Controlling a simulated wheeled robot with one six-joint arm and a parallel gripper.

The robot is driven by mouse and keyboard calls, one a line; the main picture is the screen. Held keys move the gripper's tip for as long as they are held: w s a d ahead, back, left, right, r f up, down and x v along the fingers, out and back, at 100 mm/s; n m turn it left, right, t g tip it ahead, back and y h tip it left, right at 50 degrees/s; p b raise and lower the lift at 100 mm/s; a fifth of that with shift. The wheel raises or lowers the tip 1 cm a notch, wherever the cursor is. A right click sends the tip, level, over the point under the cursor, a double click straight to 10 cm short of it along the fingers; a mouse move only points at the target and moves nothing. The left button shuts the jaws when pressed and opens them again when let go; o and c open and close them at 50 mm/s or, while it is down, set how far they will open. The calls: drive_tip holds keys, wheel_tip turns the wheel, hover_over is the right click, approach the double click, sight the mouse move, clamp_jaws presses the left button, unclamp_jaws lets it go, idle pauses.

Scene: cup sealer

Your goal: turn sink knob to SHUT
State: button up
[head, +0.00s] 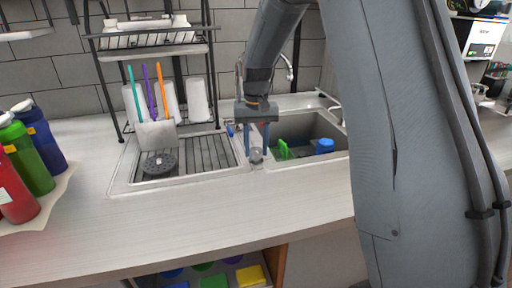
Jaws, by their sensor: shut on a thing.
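The sink knob (256,156) is a small, round, greyish knob on the rim between the draining board and the sink basin. My gripper (257,153) points down over it, with one blue finger on each side of the knob. It is shut on the knob. The knob's markings are too small to read, so I cannot tell which setting it is at. The sink basin (308,130) lies to the right of the gripper. The tap (289,68) shows behind my arm, partly hidden.
A green item (283,149) and a blue item (324,146) are in the basin. The draining board (208,153) on the left holds a cup (157,134) with coloured straws and a dark round drain piece (160,163). Coloured bottles (27,158) stand far left. The front counter is clear.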

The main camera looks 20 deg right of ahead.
drive_tip(key=n+p, duration=0.1)
drive_tip(key=n, duration=0.7)
drive_tip(key=shift+n+p, duration=0.3)
drive_tip(key=shift+n, duration=0.1)
drive_tip(key=n, duration=0.4)
drive_tip(key=shift+n, duration=0.3)
drive_tip(key=shift+w+n+p, duration=0.1)
drive_tip(key=shift+n+p, duration=0.35)
drive_tip(key=shift+n, duration=1.55)
drive_tip(key=shift+r, duration=0.1)
drive_tip(key=o, duration=1)
drive_tip(key=shift+o, duration=0.2)
